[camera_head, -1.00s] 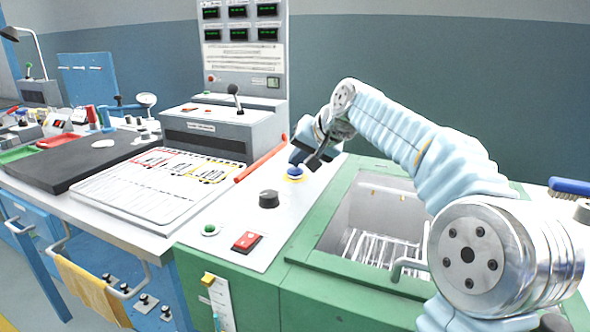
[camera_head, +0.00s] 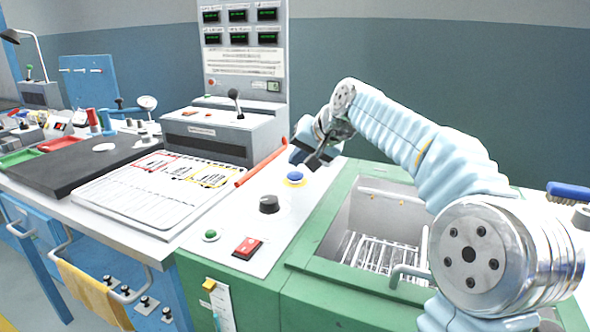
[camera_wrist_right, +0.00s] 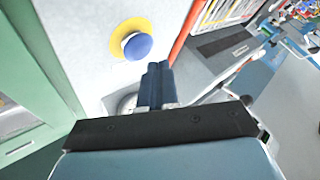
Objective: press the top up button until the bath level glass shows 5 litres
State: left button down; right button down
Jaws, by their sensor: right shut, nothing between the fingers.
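A blue round button (camera_head: 294,178) with a yellow ring sits on the light panel left of the bath; I take it as the top up button, but no label is readable. It also shows in the right wrist view (camera_wrist_right: 138,46). My right gripper (camera_head: 306,158) is shut and empty above and just behind the button. In the wrist view its fingertips (camera_wrist_right: 156,68) are beside the button, apparently apart from it. The bath level glass (camera_head: 222,308) is on the green front; its reading is too small to tell and its lower end is cut off. My left gripper is not in view.
A black knob (camera_head: 269,204), a green button (camera_head: 211,235) and a red switch (camera_head: 247,248) share the panel. A red bar (camera_head: 262,165) runs along its left side. The open green-rimmed bath (camera_head: 318,247) with a wire rack lies right, under my arm.

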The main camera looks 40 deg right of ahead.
aim_at(298, 174)
notch_tip(298, 174, up, 3)
jog(key=shift+f+p, duration=0.15)
jog(key=shift+p, duration=1.1)
jog(key=shift+r, duration=1.15)
jog(key=shift+f, duration=0.1)
